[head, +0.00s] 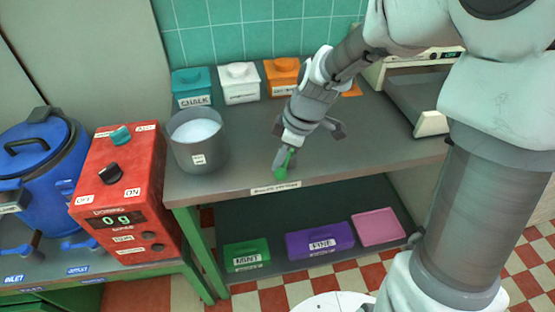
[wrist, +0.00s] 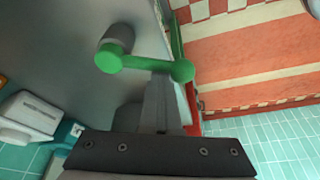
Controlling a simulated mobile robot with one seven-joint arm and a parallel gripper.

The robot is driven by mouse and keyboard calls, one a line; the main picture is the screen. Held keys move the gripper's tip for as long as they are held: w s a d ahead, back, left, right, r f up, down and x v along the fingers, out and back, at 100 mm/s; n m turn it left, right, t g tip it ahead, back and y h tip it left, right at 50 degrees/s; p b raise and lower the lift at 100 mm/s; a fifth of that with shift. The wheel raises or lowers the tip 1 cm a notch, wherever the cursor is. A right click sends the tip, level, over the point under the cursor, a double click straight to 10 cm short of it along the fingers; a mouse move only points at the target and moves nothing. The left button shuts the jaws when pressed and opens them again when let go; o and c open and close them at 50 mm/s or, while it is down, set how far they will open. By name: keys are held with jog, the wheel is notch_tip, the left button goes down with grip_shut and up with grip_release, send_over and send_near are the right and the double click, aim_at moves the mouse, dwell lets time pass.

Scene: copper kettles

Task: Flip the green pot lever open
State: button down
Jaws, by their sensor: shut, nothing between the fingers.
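The green lever (head: 283,172) is at the front edge of the grey worktop in the head view, partly hidden by my gripper (head: 287,152). In the wrist view the green lever (wrist: 148,64) is a bar with two rounded ends, its left end on a short grey stub (wrist: 120,35). My gripper (wrist: 158,88) is shut and empty, its fingertips right at the bar near its right end. I cannot tell whether they touch. I see no green pot; the stub's mounting is unclear.
A grey pot (head: 186,153) with white contents stands left on the worktop (head: 236,165). Teal (head: 191,82), white (head: 239,80) and orange (head: 282,75) boxes line the back. A red scale box (head: 112,190) and blue pot (head: 45,160) stand further left.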

jog(key=d+n, duration=0.1)
jog(key=n, duration=0.1)
jog(key=d+n+g, duration=0.1)
jog(key=shift+s+n+p, duration=0.3)
jog(key=shift+n+p, duration=0.05)
jog(key=shift+n, duration=0.05)
jog(key=shift+d, duration=0.25)
jog(key=shift+s+d, duration=0.1)
dwell(0.4)
jog(key=shift+a+f, duration=0.1)
jog(key=shift+a, duration=0.3)
jog(key=r+p, duration=0.1)
jog(key=r, duration=0.7)
jog(key=shift+a+r, duration=0.1)
jog(key=shift+a, duration=0.1)
jog(key=shift+d+r, duration=0.2)
jog(key=shift+r, duration=0.2)
